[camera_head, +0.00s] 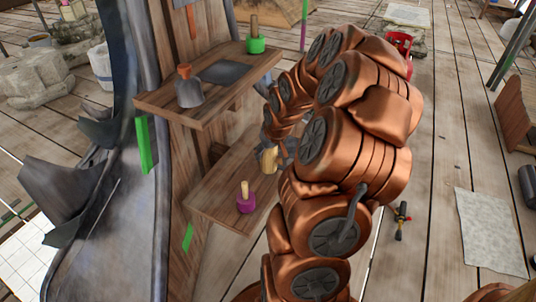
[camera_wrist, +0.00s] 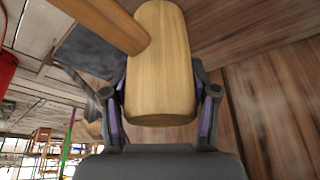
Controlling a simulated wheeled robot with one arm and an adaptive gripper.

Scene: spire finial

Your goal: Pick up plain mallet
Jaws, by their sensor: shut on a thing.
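The plain mallet has a pale wooden head (camera_wrist: 158,55) and a wooden handle (camera_wrist: 108,22) reaching to the upper left in the wrist view. My gripper (camera_wrist: 160,92) is shut on the head, with one finger on each side of it. In the head view the mallet (camera_head: 268,160) is a small pale piece at the right part of the lower shelf (camera_head: 212,192). There my copper-coloured arm hides much of my gripper (camera_head: 275,150). I cannot tell whether the mallet still touches the shelf.
A purple mallet (camera_head: 245,203) stands on the lower shelf, left of my gripper. The upper shelf (camera_head: 160,105) holds a green mallet (camera_head: 256,46), a dark slab (camera_head: 224,72) and a grey piece with an orange top (camera_head: 188,92). Green strips (camera_head: 143,143) hang at the shelf edges.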

